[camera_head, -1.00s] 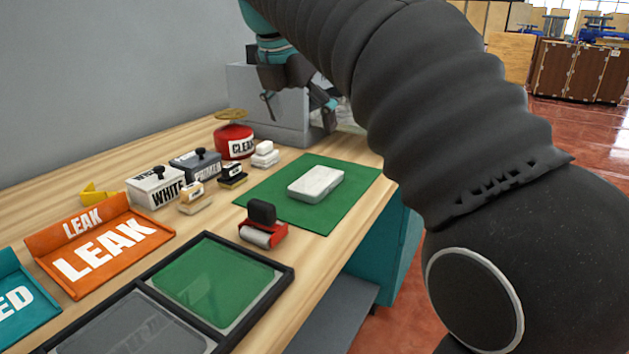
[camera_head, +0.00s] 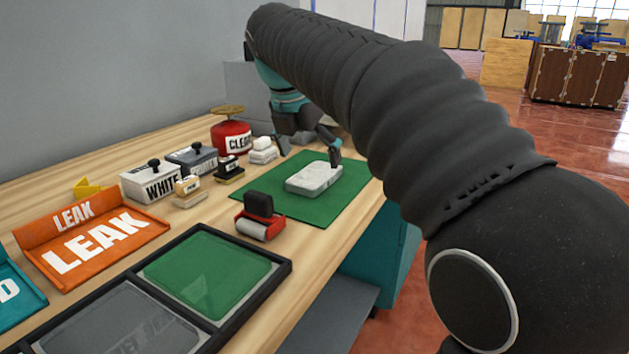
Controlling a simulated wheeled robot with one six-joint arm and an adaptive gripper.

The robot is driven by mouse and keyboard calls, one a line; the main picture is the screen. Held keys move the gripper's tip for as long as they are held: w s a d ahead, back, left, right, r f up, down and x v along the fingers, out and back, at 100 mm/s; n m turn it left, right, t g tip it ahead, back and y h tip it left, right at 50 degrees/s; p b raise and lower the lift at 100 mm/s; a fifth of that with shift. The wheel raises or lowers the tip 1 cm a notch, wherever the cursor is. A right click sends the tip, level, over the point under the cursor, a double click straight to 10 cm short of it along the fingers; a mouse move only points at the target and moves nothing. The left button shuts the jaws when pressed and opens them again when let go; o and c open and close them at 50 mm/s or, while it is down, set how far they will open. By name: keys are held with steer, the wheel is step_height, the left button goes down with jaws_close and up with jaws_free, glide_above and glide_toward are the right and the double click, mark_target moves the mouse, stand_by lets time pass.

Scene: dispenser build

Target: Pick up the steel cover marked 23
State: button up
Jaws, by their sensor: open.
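A pale, rounded rectangular block (camera_head: 313,179) lies flat on the green mat (camera_head: 268,207); it may be the steel cover, but no number 23 can be read on it. My gripper (camera_head: 310,156) is open, fingers pointing down, at the far side of this block. One finger shows near the block's far right corner and the other left of it, above the mat's far edge. I cannot tell whether either finger touches the block. My arm covers the area to the right.
A red roller (camera_head: 260,218) sits at the mat's near edge. An orange LEAK tray (camera_head: 92,236) and a black-framed tray (camera_head: 285,268) lie nearer.

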mark_target(315, 174)
steer(key=x, duration=0.3)
steer(key=shift+f+b, duration=0.3)
steer(key=shift+b, duration=0.05)
steer(key=c, duration=1.3)
steer(key=shift+r, duration=0.15)
